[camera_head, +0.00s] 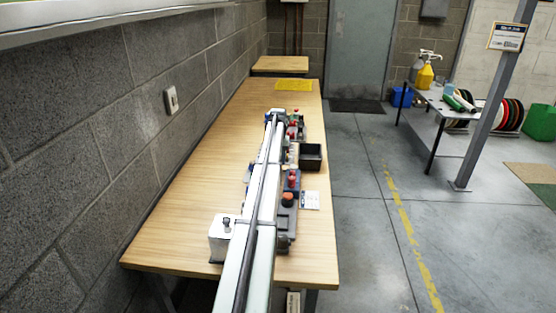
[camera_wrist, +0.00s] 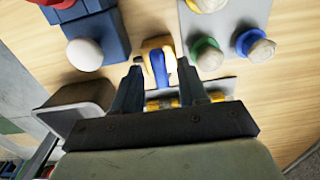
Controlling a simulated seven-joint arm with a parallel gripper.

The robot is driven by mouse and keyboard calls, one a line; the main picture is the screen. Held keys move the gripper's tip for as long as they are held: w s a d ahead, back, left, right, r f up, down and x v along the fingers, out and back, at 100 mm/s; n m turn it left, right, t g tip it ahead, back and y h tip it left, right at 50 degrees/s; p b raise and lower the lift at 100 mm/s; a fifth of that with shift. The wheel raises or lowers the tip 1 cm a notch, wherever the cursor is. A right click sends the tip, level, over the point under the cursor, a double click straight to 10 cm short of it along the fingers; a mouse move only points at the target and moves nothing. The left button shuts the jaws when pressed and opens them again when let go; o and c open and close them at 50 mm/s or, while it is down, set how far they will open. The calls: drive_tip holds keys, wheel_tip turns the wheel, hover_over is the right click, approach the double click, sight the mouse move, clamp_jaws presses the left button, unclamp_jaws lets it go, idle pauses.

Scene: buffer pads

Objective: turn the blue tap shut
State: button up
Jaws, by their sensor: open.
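The blue tap shows in the wrist view as a blue lever (camera_wrist: 159,70) with brass-coloured metal (camera_wrist: 163,104) near its lower end, partly hidden by my gripper. My gripper (camera_wrist: 160,72) is open. One finger is on each side of the lever, with a visible gap on both sides. I cannot tell whether the fingertips reach down level with the lever. In the head view my arm runs away along the bench, and I cannot make out the tap there.
In the wrist view a grey plate with several pale knobs, one with a green collar (camera_wrist: 207,55), is at right. A blue block with a white ball (camera_wrist: 85,54) and a dark bin (camera_wrist: 85,97) are at left. The wooden bench (camera_head: 185,205) has free room beside the wall.

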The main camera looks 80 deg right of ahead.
wheel_tip(320, 180, up, 14)
idle(0.6)
drive_tip(key=shift+f, duration=0.1)
